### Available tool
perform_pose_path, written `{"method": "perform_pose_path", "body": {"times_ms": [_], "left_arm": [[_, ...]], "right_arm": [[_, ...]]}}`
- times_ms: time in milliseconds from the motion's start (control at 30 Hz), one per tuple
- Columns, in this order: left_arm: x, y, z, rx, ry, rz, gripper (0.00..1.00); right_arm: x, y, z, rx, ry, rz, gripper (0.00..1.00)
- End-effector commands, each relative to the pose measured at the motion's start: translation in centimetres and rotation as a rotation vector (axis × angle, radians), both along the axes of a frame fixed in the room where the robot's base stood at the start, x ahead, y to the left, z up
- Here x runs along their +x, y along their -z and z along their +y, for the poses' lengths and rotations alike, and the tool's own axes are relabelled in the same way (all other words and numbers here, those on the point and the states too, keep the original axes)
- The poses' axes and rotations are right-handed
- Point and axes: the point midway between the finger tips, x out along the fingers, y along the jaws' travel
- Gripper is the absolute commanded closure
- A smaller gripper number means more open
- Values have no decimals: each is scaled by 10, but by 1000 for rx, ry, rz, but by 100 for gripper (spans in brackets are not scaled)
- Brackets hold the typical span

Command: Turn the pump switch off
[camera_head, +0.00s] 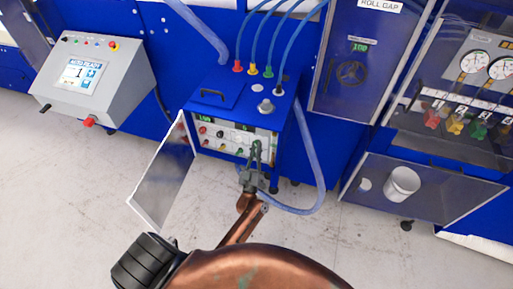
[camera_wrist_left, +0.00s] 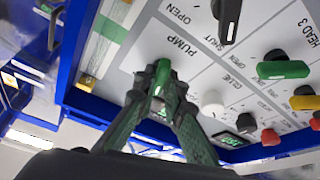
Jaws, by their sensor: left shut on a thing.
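The pump switch (camera_wrist_left: 158,90) is a small green part on the white control panel (camera_wrist_left: 145,50), beside the printed word PUMP. My left gripper (camera_wrist_left: 162,88) is shut on it, with a fingertip on each side, and they hide most of it. In the head view my left gripper (camera_head: 256,158) reaches the lower right of the panel (camera_head: 232,137) on the front of the blue pump box (camera_head: 222,92). The switch's exact angle is hard to tell behind the fingertips. My right gripper is in neither view.
A clear door (camera_head: 163,180) stands open left of the panel. A clear hose (camera_head: 318,175) loops at the right. A white cup (camera_head: 402,184) is further right.

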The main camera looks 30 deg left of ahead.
Motion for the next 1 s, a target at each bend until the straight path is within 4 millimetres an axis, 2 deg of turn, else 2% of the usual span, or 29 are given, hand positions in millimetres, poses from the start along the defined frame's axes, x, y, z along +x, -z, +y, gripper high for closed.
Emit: {"method": "perform_pose_path", "body": {"times_ms": [333,900,933,1000], "left_arm": [[1,0,-1,-150,1,-34,100],[0,0,-1,-179,1,-42,100],[0,0,-1,-179,1,-42,89],[0,0,-1,-179,1,-42,85]], "right_arm": [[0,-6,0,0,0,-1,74],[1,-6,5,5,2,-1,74],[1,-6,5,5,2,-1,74],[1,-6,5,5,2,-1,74]]}}
